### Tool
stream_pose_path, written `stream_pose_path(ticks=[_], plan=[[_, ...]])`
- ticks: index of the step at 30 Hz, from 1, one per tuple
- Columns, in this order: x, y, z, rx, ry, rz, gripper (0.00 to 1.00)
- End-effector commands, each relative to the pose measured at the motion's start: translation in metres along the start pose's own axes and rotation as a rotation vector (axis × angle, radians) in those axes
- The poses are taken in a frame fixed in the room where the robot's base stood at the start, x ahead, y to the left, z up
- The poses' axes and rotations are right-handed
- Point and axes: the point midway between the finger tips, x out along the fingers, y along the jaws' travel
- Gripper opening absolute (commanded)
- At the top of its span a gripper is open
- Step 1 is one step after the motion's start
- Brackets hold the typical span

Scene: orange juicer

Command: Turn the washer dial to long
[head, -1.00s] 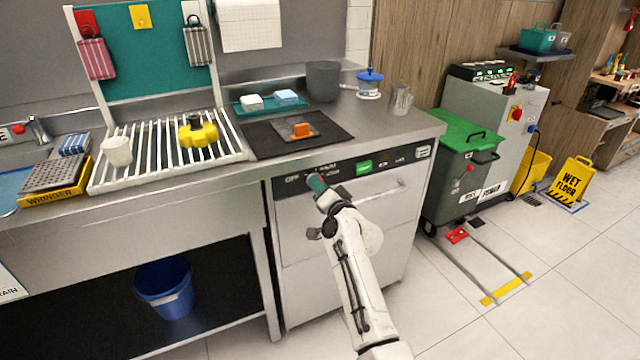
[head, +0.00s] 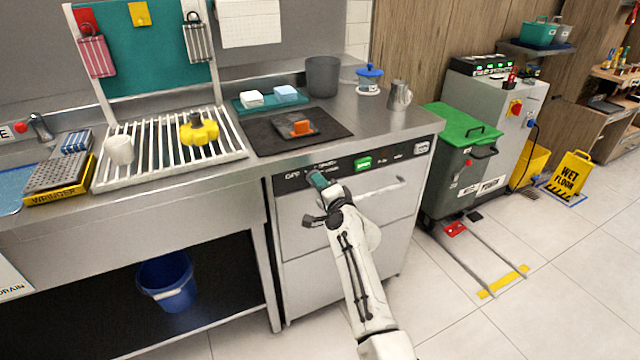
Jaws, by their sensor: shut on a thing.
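The washer (head: 300,255) is a steel front-loading machine under the counter, with a black control panel (head: 400,157) along its top edge. The panel carries white lettering too small to read surely and a green lit display (head: 363,164). My gripper (head: 318,181) is at the left part of the panel, shut at the dial's place. The dial is hidden behind my gripper, so its pointer and setting cannot be seen. My arm reaches up to the panel from below right.
A horizontal handle (head: 385,187) crosses the washer front, right of my gripper. The counter above holds a black mat (head: 270,138) and a drying rack (head: 160,167). A green-lidded bin (head: 460,160) stands to the right. The floor before the washer is clear.

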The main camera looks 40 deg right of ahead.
Motion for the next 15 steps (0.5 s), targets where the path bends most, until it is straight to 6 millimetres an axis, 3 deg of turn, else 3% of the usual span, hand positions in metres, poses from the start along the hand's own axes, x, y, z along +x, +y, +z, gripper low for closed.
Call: stream_pose_path(ticks=[8, 9, 15], plan=[[-0.0002, 0.0011, -0.0004, 0.004, 0.001, 0.001, 0.0], [-0.0002, 0.0011, -0.0004, 0.004, 0.001, 0.001, 0.17], [-0.0002, 0.0007, -0.0003, 0.003, 0.0, 0.001, 0.36]])
